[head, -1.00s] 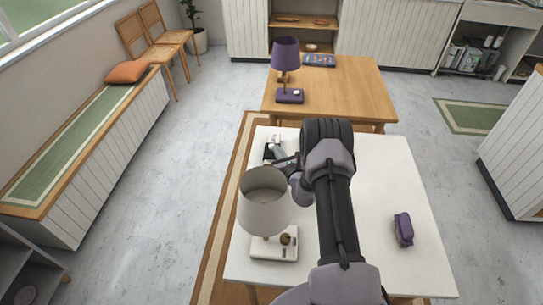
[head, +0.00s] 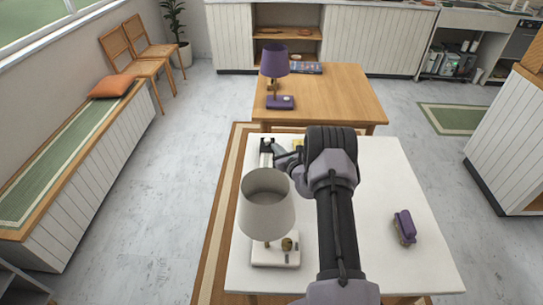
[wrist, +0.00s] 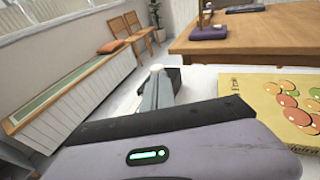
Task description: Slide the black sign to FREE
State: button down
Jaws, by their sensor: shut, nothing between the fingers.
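The black sign (head: 267,143) is at the far left corner of the white table, at the far end of its holder. A white strip (head: 266,159) shows on its near side; any lettering is too small to read. My gripper (head: 277,150) is shut and empty, close beside the sign on its right; I cannot tell whether they touch. In the wrist view my gripper's fingers (wrist: 154,85) point ahead, with a dark piece, likely the sign (wrist: 172,75), just beyond and partly hidden by them.
A white-shaded lamp (head: 267,205) stands near the sign on the white table (head: 385,180). A yellow box with fruit pictures (wrist: 265,95) lies right of the fingers. A purple object (head: 404,227) lies at right. A wooden table (head: 340,95) with a purple lamp (head: 275,60) stands beyond.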

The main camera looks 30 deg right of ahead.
jog(key=s, duration=0.1)
jog(key=s+r+p, duration=0.1)
jog(key=s+a, duration=0.1)
jog(key=shift+s+a+r, duration=0.1)
jog(key=shift+s+r, duration=0.15)
jog(key=f+p+v, duration=0.1)
jog(key=p+v, duration=0.1)
jog(key=v, duration=0.4)
jog(key=shift+s+d, duration=0.25)
jog(key=shift+s, duration=0.25)
jog(key=shift+r, duration=0.1)
